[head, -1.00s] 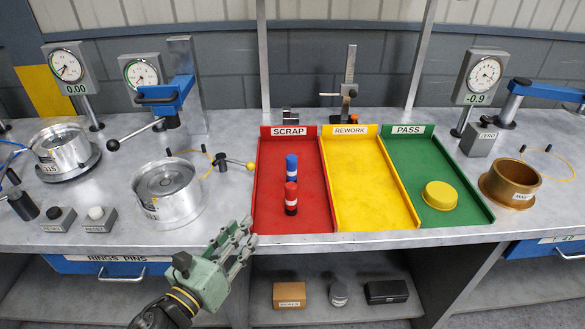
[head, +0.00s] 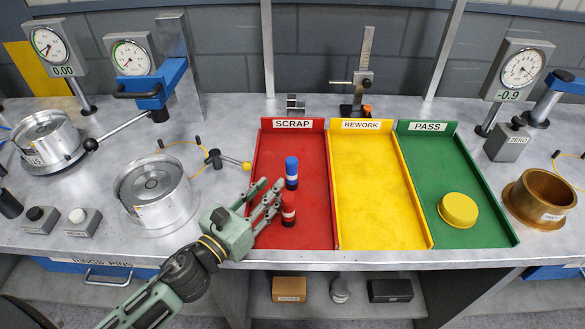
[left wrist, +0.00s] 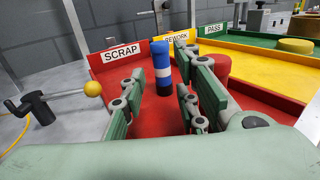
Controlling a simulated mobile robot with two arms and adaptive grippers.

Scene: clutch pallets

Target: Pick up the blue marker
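The blue marker (head: 291,172) stands upright in the red SCRAP tray (head: 300,235), just behind a red marker (head: 288,209). My left gripper (head: 268,204) is open over the left part of that tray, to the left of both markers. In the left wrist view the blue marker (left wrist: 161,68), with its white band, stands ahead, in the gap between the open fingers (left wrist: 157,108). The red marker (left wrist: 216,66) is partly hidden behind the right-hand fingers there. Nothing is in the gripper's grasp. My right gripper is not in view.
The yellow REWORK tray (head: 378,210) is empty. The green PASS tray (head: 490,238) holds a yellow disc (head: 458,209). A lever with a yellow ball (head: 246,166) sticks out just left of the SCRAP tray. A metal cylinder (head: 152,185) stands further left.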

